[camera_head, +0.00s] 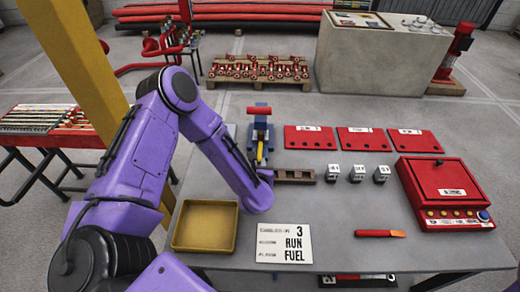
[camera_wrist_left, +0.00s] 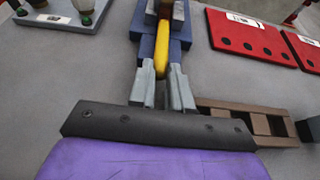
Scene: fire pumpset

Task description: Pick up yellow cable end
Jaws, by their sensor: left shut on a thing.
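The yellow cable end (camera_head: 260,151) is a slim yellow rod on the near side of a blue block-like fixture (camera_head: 262,132) with a red top, at the back left of the grey table. In the left wrist view the yellow cable end (camera_wrist_left: 165,52) lies along the blue fixture (camera_wrist_left: 180,42), its near tip between the grey fingers. My left gripper (camera_head: 262,167) is shut on the yellow cable end; the left wrist view shows its fingertips (camera_wrist_left: 163,88) on either side of it. The cable's far part is hidden by the fixture. My right gripper is out of view.
A brown slotted rack (camera_head: 295,176) is close right of my left gripper. Red plates (camera_head: 310,138), small white-topped blocks (camera_head: 357,173) and a red box (camera_head: 447,180) stand farther right. A yellow tray (camera_head: 234,232) and a white sign (camera_head: 284,244) lie in front.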

